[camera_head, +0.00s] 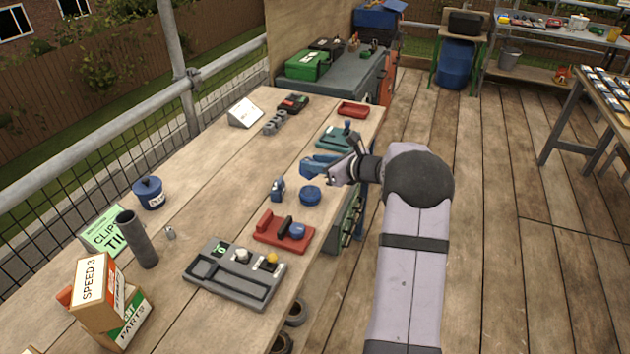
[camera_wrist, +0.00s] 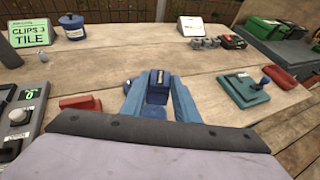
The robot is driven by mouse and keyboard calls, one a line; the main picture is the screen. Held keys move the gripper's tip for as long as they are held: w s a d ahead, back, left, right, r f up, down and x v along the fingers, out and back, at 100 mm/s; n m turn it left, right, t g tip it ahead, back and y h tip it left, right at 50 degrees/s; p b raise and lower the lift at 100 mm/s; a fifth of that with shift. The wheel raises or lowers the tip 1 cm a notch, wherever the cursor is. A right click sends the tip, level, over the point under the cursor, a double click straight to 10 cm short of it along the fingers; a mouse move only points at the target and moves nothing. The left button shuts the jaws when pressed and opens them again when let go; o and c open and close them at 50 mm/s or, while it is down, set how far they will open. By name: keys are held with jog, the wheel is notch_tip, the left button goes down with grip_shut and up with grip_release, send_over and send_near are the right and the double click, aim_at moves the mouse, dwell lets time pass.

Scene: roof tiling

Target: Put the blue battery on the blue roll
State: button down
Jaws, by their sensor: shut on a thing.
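In the head view my gripper (camera_head: 318,165) is over the right part of the bench, and the held battery is hard to tell from the fingers. The blue roll (camera_head: 310,195), a short round piece, lies on the bench just below the gripper in the picture, apart from it. The roll is not clearly seen in the wrist view.
A small blue-grey object (camera_head: 278,188) stands left of the roll. A red tray (camera_head: 266,232) with a blue round piece and a grey tray (camera_head: 225,290) lie nearer. A teal tray (camera_head: 327,140) lies beyond the gripper. The bench middle is clear.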

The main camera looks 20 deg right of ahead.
jog(key=shift+f+p, duration=0.3)
jog(key=shift+f, duration=2.55)
jog(key=shift+f, duration=0.1)
jog(key=c, duration=1.3)
grip_release()
jog(key=shift+s, duration=0.1)
jog(key=b+v, duration=0.2)
jog(key=v, duration=1)
jog(key=shift+d, duration=0.1)
